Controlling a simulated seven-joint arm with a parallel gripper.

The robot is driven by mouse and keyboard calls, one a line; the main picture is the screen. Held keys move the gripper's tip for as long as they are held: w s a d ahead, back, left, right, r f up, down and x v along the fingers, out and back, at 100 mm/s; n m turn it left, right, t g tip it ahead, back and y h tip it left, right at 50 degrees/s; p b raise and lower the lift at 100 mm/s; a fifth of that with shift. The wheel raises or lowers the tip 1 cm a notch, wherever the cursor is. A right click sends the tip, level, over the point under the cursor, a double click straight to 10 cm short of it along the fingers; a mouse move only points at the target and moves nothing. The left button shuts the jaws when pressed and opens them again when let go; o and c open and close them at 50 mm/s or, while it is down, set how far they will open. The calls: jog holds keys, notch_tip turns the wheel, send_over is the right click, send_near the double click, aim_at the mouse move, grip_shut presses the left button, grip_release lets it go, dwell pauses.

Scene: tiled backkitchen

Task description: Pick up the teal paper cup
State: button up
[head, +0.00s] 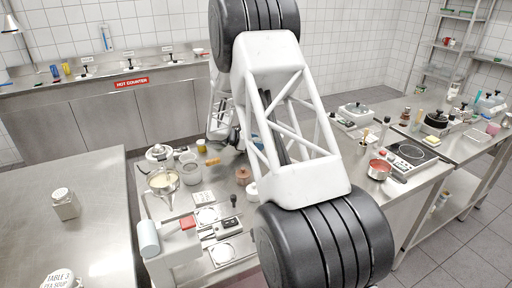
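I cannot pick out the teal paper cup with certainty. A pale blue-ended cylinder (149,239) lies on its side at the front left of the middle counter; I cannot tell that it is a cup. My large white arm crosses the centre and hides part of the middle counter (182,188). My gripper (236,138) seems to be the small dark part beyond the arm, over the back of that counter. Its fingers are hidden or too small to make out, so whether it holds anything does not show.
Pots and jars crowd the middle counter, with a copper-coloured pot (243,176) near my arm. A red pan (380,169) and a hob (411,153) are on the right. A shaker (65,204) stands on the left table (100,190), which has much free room.

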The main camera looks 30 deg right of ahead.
jog(key=c, duration=0.8)
jog(key=shift+r, duration=0.1)
jog(key=shift+r, duration=4.9)
